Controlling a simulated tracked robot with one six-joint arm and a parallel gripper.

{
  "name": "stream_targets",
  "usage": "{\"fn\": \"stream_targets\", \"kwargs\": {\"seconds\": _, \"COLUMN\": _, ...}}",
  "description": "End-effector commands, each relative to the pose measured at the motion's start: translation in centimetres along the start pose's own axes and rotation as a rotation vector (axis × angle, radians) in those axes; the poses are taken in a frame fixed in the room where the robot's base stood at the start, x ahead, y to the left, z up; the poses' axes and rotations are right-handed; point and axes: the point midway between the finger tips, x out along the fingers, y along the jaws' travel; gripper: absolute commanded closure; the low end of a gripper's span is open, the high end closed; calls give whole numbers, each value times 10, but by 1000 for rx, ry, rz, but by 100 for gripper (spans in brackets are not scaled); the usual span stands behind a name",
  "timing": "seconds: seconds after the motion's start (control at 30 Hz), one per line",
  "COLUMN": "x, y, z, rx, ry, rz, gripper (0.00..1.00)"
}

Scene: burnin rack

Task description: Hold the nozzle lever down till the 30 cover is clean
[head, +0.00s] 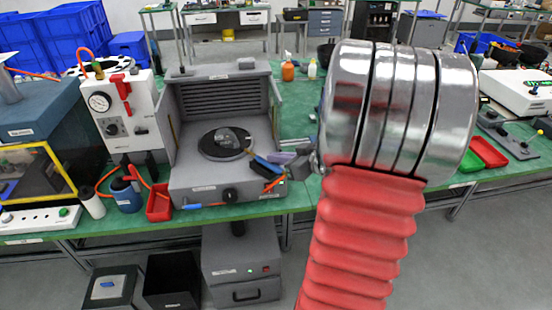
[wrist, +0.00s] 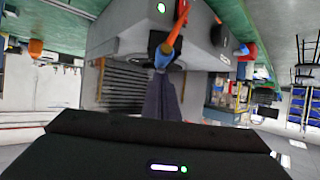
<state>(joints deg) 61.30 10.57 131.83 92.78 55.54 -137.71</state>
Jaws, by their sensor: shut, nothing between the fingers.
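A grey blow-off booth (head: 228,185) stands on the green bench with its front open. On its round dark turntable (head: 222,153) sits a small grey cover (head: 229,137); its number and any dirt are too small to read. A blue and orange nozzle (head: 264,164) is at the booth's front right, and shows in the wrist view (wrist: 164,52). My gripper (head: 277,158) is shut and empty, its grey-purple fingers right at the nozzle. In the wrist view the fingers (wrist: 162,80) reach the nozzle's blue part. I cannot tell whether they press the lever.
A white gauge panel (head: 128,120) and a yellow-framed case (head: 38,165) stand left of the booth. My large arm links hide the bench to the right.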

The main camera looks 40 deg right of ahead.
Motion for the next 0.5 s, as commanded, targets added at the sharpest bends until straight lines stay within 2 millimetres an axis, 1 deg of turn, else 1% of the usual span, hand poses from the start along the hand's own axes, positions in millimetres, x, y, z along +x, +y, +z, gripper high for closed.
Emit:
{"fn": "stream_targets", "kwargs": {"seconds": 0.17, "x": 0, "y": 0, "z": -1, "rx": 0, "ry": -1, "rz": 0, "gripper": 100}}
{"fn": "stream_targets", "kwargs": {"seconds": 0.5, "x": -5, "y": 0, "z": -11, "rx": -1, "ry": 0, "rz": 0, "gripper": 100}}
